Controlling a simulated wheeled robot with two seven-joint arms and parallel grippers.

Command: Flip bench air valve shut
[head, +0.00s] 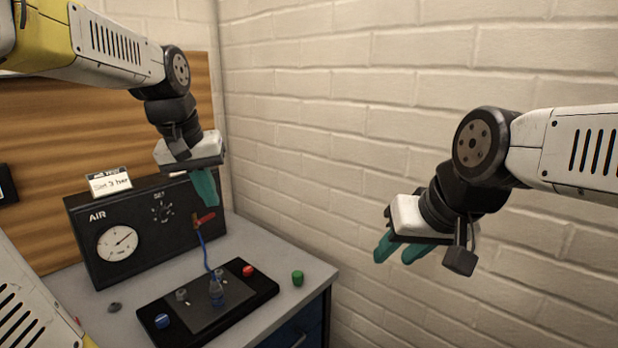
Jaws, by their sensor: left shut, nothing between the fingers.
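The black air panel (150,238), marked AIR, stands at the back of the bench with a round white gauge (117,242) and a SET dial (162,212). The air valve's red lever (205,219) sticks out at the panel's right end, angled a little up to the right. A blue hose (204,250) runs down from the valve. My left gripper (206,203) is shut and empty, its teal fingers pointing down just above the lever; I cannot tell whether they touch it. My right gripper (402,250) is open and empty, off the bench to the right.
A black tray (264,285) at the front of the bench holds a small clear cylinder (216,291), a red knob (248,270) and a blue knob (162,321). A green cap (298,278) sits right of it. A card (109,182) stands on the panel. A brick wall is behind.

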